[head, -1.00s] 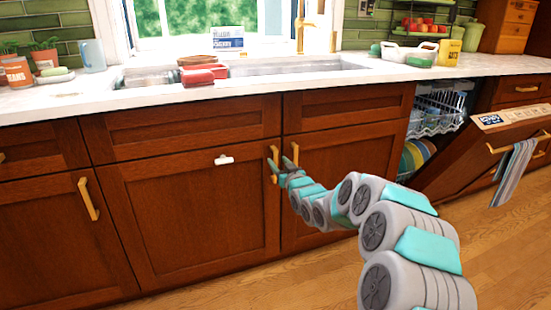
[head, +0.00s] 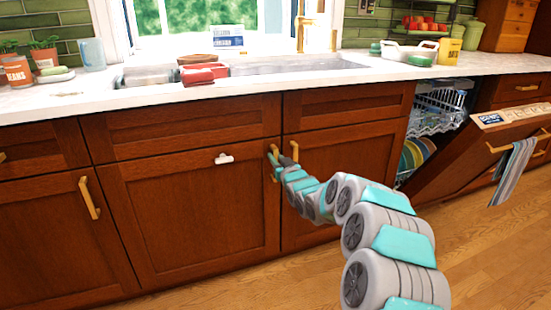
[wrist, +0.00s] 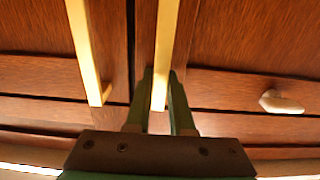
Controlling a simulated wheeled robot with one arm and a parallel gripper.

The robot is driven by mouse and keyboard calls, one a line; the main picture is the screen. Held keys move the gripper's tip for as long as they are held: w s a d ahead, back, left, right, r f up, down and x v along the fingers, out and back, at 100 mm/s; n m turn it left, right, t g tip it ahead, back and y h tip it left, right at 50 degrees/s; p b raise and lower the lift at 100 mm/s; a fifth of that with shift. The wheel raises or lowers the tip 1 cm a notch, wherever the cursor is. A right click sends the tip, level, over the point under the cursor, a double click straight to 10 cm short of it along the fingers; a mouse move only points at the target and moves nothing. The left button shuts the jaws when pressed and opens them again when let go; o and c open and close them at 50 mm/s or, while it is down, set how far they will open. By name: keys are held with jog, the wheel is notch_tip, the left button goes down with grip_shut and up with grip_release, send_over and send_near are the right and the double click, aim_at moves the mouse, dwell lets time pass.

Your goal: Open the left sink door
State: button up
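The left sink door (head: 190,220) is dark wood and shut, with a small white piece (head: 223,159) near its top edge. That piece also shows at the right of the wrist view (wrist: 281,102). The door's vertical brass handle (head: 273,162) is at its upper right edge. My gripper (head: 277,158) is at this handle. In the wrist view the handle (wrist: 168,45) runs between my two fingers (wrist: 161,75), which stand on either side of it and look open. Whether either finger touches the bar is hard to tell.
The right sink door (head: 345,175) is shut; its brass handle (wrist: 85,45) is close beside my gripper. The dishwasher door (head: 480,165) hangs open at the right, with a striped towel (head: 513,172). The counter (head: 60,98) runs above. The floor in front is clear.

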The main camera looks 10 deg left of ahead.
grip_shut()
dwell(0.9)
